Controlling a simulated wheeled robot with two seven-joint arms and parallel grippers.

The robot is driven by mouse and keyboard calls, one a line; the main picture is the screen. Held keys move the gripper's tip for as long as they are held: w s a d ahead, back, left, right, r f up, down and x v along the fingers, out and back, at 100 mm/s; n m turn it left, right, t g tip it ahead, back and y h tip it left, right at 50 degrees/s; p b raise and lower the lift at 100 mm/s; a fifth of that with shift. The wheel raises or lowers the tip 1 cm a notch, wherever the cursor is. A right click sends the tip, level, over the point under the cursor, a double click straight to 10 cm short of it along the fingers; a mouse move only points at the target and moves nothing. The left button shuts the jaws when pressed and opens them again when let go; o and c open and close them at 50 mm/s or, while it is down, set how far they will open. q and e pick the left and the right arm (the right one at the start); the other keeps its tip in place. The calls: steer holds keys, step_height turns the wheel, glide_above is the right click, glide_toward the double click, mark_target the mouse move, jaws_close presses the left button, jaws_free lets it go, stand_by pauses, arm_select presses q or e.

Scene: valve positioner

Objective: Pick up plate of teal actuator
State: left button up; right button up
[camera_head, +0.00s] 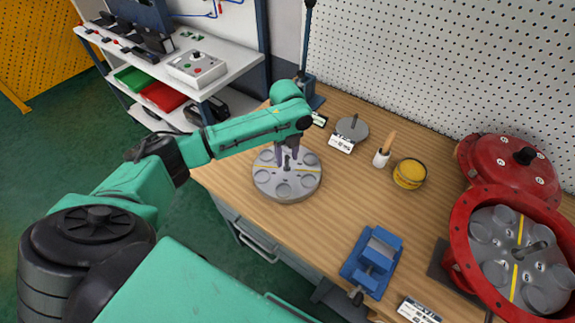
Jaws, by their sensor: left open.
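A round grey plate (273,187) with several circular recesses, a yellow line and a central post lies flat on the wooden bench. My left gripper (288,162) points down over the middle of this plate, with its fingers around or close beside the post. It is open; whether a finger touches the post is too small to tell. A red round housing (452,226) stands at the right edge, open at the front, with a similar grey plate (500,268) and post inside. No teal actuator body shows, only my teal arm. My right gripper is not in view.
A blue vise (372,262) stands at the bench front. A yellow round tin (409,173), a wooden-handled brush (383,156) and a small grey disc with a stem (352,129) stand behind. A red cover (505,160) is at back right. The bench centre (350,205) is clear.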

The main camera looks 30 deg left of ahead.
arm_select(q)
steer(key=shift+s+f, duration=0.2)
steer(key=shift+f, duration=0.6)
steer(key=shift+w, duration=0.1)
jaws_close()
steer(key=shift+r, duration=0.1)
stand_by(0.6)
